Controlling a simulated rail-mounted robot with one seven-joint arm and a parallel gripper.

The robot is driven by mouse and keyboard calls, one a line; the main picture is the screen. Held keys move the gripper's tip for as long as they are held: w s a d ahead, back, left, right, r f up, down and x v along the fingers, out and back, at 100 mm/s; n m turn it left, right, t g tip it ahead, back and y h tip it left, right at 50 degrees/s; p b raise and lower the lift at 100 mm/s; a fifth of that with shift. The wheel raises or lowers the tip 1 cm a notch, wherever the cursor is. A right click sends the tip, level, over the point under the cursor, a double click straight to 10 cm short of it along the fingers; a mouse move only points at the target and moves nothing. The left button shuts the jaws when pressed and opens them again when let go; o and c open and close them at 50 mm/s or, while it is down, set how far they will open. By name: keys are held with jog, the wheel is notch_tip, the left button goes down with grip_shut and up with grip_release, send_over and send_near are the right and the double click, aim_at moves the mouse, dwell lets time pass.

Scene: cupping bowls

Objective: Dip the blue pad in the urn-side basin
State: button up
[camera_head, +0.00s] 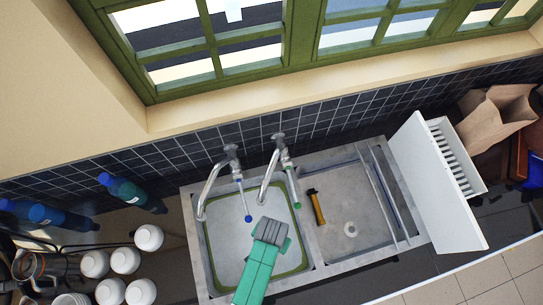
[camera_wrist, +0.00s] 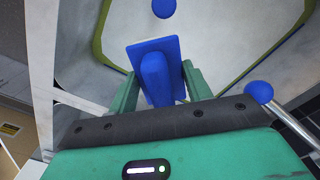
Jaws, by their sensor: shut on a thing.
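My gripper (camera_head: 271,229) is over the left basin (camera_head: 222,262) of the double sink, the one with a green-edged rim. In the wrist view my gripper (camera_wrist: 161,85) is shut on the raised grip of the blue pad (camera_wrist: 173,50), a flat blue rectangle with a thick bar. The pad is seen against the pale basin floor, with the green-edged rim (camera_wrist: 103,30) around it. Whether the pad touches the basin floor is hard to tell. In the head view the pad is hidden by my gripper.
The right basin (camera_head: 360,210) holds a yellow-handled tool (camera_head: 317,207). A white rack (camera_head: 432,175) stands right; white cups (camera_head: 124,260) and blue bottles (camera_head: 132,193) stand left.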

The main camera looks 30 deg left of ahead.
notch_tip(320, 180, down, 14)
jog(key=b, duration=1.3)
jog(key=shift+r, duration=0.15)
jog(key=shift+r, duration=0.1)
jog(key=shift+w+d, duration=0.35)
jog(key=shift+s+p, duration=0.1)
jog(key=shift+p, duration=0.2)
jog(key=shift+s+a+p, duration=0.3)
jog(key=shift+a, duration=0.1)
